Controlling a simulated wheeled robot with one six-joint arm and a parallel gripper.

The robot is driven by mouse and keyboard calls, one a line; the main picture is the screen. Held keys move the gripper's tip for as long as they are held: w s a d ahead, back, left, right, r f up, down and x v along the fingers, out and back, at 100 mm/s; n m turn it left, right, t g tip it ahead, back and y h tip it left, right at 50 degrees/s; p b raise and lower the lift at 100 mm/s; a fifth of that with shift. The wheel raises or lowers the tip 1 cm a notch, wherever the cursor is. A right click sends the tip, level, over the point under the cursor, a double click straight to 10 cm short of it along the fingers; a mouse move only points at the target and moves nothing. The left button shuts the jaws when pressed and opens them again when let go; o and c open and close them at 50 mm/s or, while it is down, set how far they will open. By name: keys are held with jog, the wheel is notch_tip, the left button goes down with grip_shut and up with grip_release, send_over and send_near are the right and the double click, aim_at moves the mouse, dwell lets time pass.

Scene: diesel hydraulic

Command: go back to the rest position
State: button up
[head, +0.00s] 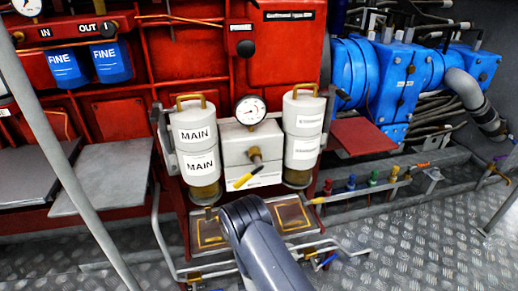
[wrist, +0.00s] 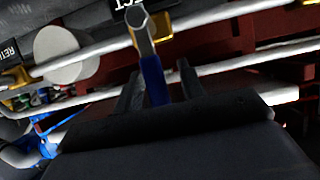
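My arm (head: 262,243) reaches forward and down in front of the white filter unit; it hides my gripper in the head view. In the wrist view my gripper (wrist: 159,76) has its two dark fingers spread apart. A blue lever handle (wrist: 152,82) with a bare metal end (wrist: 141,28) shows between the fingers, with visible space on either side. I cannot tell how deep it lies between them.
White filter canisters marked MAIN (head: 199,150) stand behind my arm. Pipes run low around a tray (head: 292,217). Light pipes (wrist: 230,62) cross the wrist view close by. A grey pole (head: 62,150) stands at left. Chequered floor (head: 430,235) is clear at right.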

jog(key=shift+w+d+f, duration=0.1)
jog(key=shift+w+d, duration=0.05)
jog(key=shift+w, duration=0.1)
jog(key=shift+s+d+m, duration=0.1)
jog(key=shift+d+m, duration=0.05)
jog(key=shift+m, duration=0.15)
jog(key=shift+d+m+y+p, duration=0.3)
jog(key=shift+m+y, duration=0.1)
jog(key=shift+y, duration=0.2)
